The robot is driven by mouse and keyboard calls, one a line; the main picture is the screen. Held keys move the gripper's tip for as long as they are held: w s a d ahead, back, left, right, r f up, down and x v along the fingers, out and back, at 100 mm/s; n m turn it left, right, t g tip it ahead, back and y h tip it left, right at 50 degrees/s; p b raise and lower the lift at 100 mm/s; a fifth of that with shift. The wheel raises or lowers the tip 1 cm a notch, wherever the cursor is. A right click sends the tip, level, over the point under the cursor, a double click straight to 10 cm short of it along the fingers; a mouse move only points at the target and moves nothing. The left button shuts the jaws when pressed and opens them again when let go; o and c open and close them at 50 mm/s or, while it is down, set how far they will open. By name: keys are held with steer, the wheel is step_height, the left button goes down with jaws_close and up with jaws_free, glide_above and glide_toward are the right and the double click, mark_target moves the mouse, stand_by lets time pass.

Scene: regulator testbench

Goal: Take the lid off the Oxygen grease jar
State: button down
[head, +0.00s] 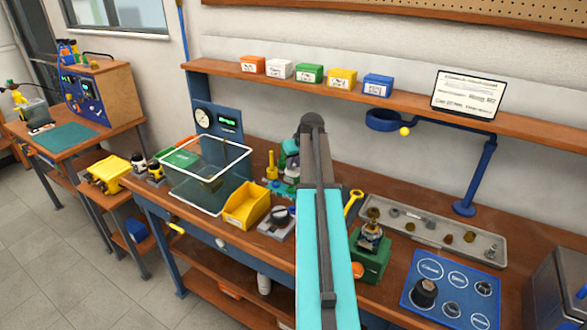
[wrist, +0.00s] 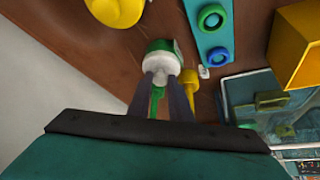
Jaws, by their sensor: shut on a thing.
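A small white and green jar, which I take to be the Oxygen grease jar (wrist: 164,46), is at the upper middle of the wrist view. Its white part, seemingly the lid (wrist: 160,62), sits between the fingertips of my gripper (wrist: 161,79). The two dark fingers are shut on this white part. A narrow green piece shows between the fingers lower down. I cannot tell whether the lid is seated on the jar or apart from it. In the head view my arm covers most of this spot, and the fingertips are hidden.
A yellow plunger-like thing (wrist: 188,80) stands close beside the jar in the wrist view. A yellow bin (head: 246,205) and a wire-rimmed clear tank (head: 205,205) are to the left. A grey parts tray (head: 460,238) and blue mat (head: 415,292) lie to the right. A shelf (head: 410,102) runs above.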

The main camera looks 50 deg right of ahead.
mark_target(294, 166)
steer(key=shift+r+b, duration=0.65)
steer(key=shift+r, duration=0.9)
steer(key=shift+s+a+r, duration=0.1)
steer(key=shift+s+r, duration=0.1)
steer(key=s+a+b, duration=0.1)
steer(key=s+a, duration=0.2)
steer(key=s, duration=0.4)
steer(key=s+a+r+b, duration=0.1)
steer(key=s+a+b, duration=0.1)
steer(key=s+a, duration=0.2)
steer(key=s, duration=0.2)
steer(key=shift+s+a+r, duration=0.2)
steer(key=shift+s+r, duration=0.05)
steer(key=shift+s, duration=0.1)
